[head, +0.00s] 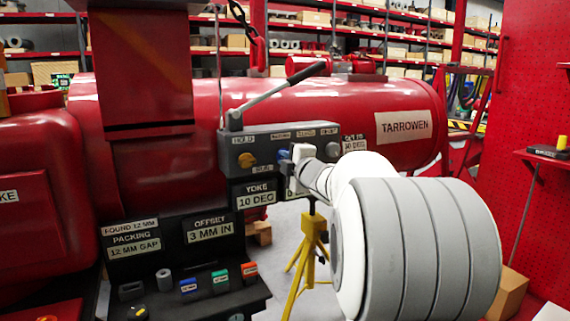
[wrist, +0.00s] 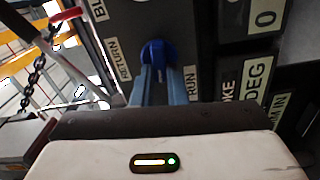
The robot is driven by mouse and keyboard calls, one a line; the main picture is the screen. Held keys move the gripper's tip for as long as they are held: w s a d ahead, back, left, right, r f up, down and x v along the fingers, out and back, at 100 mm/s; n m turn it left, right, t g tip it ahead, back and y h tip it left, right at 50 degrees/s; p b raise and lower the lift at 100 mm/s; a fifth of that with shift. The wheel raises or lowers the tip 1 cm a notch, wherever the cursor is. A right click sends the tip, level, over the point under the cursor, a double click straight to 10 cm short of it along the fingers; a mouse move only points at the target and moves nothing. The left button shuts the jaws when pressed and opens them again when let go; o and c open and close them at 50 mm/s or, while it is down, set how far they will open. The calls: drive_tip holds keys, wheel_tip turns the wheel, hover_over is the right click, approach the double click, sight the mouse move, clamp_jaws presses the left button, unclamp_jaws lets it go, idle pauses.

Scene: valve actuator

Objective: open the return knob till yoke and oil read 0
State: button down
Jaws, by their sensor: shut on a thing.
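The blue return knob (head: 285,154) is on the grey control panel (head: 262,140), partly hidden by my gripper. In the wrist view the blue knob (wrist: 158,54) sits between labels reading RETURN and RUN. My gripper (wrist: 157,72) has both fingers shut on it; in the head view my gripper (head: 302,154) meets the panel from the right. The yoke plate (head: 255,196) reads 10 DEG. Beside it another plate is mostly hidden by my gripper. In the wrist view a plate (wrist: 266,18) shows a 0, cut off by the picture's edge; its label is not readable.
A long lever (head: 285,93) rises above the panel. A shelf (head: 205,300) with small coloured blocks lies below left. A yellow tripod (head: 311,235) stands under the panel.

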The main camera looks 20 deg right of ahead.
idle(0.4)
drive_tip(key=c, duration=1.4)
unclamp_jaws()
drive_tip(key=shift+c, duration=0.2)
drive_tip(key=s+p, duration=0.1)
drive_tip(key=s, duration=0.6)
drive_tip(key=shift+s+p, duration=0.35)
drive_tip(key=shift+s, duration=0.05)
drive_tip(key=shift+d, duration=0.1)
